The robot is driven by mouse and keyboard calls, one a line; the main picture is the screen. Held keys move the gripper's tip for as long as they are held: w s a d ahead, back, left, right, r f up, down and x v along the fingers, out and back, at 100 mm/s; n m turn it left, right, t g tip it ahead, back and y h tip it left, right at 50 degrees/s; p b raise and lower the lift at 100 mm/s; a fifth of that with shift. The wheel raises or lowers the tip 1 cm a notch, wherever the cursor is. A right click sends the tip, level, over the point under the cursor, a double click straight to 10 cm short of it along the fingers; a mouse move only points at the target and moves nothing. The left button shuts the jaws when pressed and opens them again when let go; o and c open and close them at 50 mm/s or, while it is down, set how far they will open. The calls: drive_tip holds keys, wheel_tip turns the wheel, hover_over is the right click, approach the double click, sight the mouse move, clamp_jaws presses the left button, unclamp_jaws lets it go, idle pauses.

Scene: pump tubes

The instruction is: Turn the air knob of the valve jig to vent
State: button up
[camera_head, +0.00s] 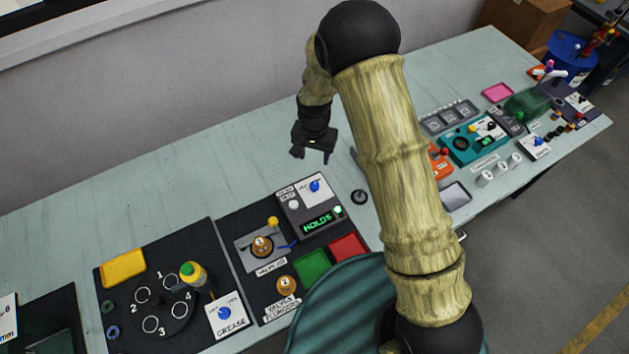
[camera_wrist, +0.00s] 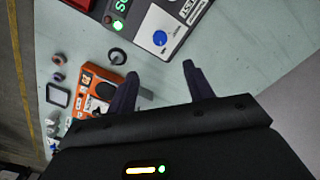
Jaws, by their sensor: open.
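The valve jig (camera_head: 322,211) is a dark grey box with a green lit display reading "HOLDS". A blue knob (camera_head: 315,186) sits on a white dial plate on its upper part, and a small green lamp is beside the display. In the wrist view the blue knob (camera_wrist: 160,38) on its white plate lies beyond my fingertips. Its small lettering is too small to read. My gripper (camera_head: 312,156) is open and empty, raised above the table and above the jig in the head picture. In the wrist view my gripper (camera_wrist: 160,72) has its fingers apart, not touching the knob.
A brass-coloured valve piece (camera_head: 261,246) stands on a grey fixture beside the jig. Green (camera_head: 312,266) and red (camera_head: 349,246) trays lie below. A black ring part (camera_head: 359,197) is to the right. My arm hides part of the table. An orange device (camera_wrist: 98,90) shows in the wrist view.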

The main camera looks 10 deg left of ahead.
sight(314, 185)
wheel_tip(314, 185, down, 16)
drive_tip(key=p, duration=0.5)
drive_tip(key=shift+r, duration=0.15)
drive_tip(key=c, duration=1)
